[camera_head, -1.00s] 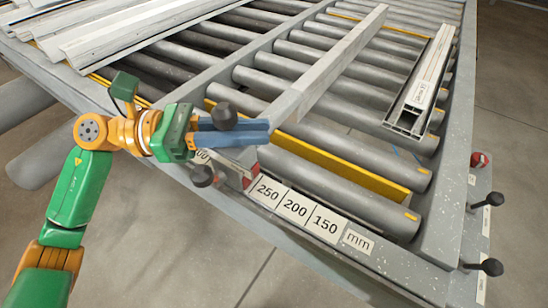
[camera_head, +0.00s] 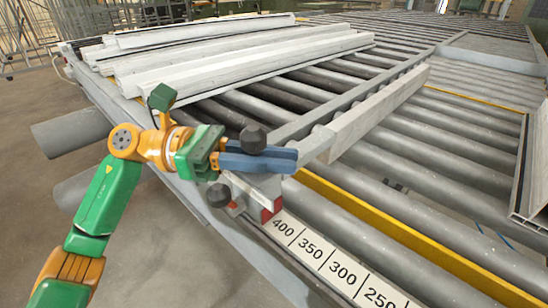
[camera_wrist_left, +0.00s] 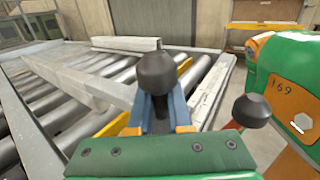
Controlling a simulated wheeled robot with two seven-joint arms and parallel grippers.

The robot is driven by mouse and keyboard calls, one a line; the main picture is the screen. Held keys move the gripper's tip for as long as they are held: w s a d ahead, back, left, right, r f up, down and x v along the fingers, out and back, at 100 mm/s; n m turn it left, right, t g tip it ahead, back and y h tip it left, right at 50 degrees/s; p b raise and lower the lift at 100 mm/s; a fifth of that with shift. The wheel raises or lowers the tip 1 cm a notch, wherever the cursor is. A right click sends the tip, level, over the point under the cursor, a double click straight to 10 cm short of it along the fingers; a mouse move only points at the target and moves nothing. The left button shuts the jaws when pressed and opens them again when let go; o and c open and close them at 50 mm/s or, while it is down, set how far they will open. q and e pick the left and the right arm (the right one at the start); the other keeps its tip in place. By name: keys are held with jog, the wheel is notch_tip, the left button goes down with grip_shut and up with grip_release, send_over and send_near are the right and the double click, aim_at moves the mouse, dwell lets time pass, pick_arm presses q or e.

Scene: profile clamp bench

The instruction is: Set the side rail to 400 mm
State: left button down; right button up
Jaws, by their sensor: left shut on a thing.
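The side rail (camera_head: 383,108) is a long pale grey bar lying across the rollers. At its near end is a carriage with a red pointer block (camera_head: 270,209) on the scale strip (camera_head: 345,272). The red block sits at the upper-left edge of the 400 label, partly hidden by the carriage. A black round knob (camera_head: 253,140) stands on the rail end. My left gripper (camera_head: 284,160) has its blue fingers shut around the post under this knob, also seen in the left wrist view (camera_wrist_left: 157,72). A second black knob (camera_head: 219,195) sticks out below the gripper. My right gripper is not in view.
Several white profiles (camera_head: 215,52) lie on the rollers at the back left. Another white profile (camera_head: 537,165) lies at the right edge. A yellow strip (camera_head: 400,235) runs between the rollers right of the carriage. The scale continues downward with 350, 300 and 250.

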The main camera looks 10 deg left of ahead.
pick_arm(q)
jog(key=c, duration=1)
grip_release()
jog(key=shift+w, duration=0.1)
jog(key=shift+o, duration=0.7)
jog(key=shift+w+a, duration=0.1)
jog(key=shift+f, duration=0.1)
jog(key=a+b, duration=0.2)
jog(key=a, duration=0.4)
jog(key=shift+w+a, duration=0.1)
jog(key=shift+w, duration=0.05)
jog(key=shift+a, duration=0.5)
jog(key=shift+d, duration=0.1)
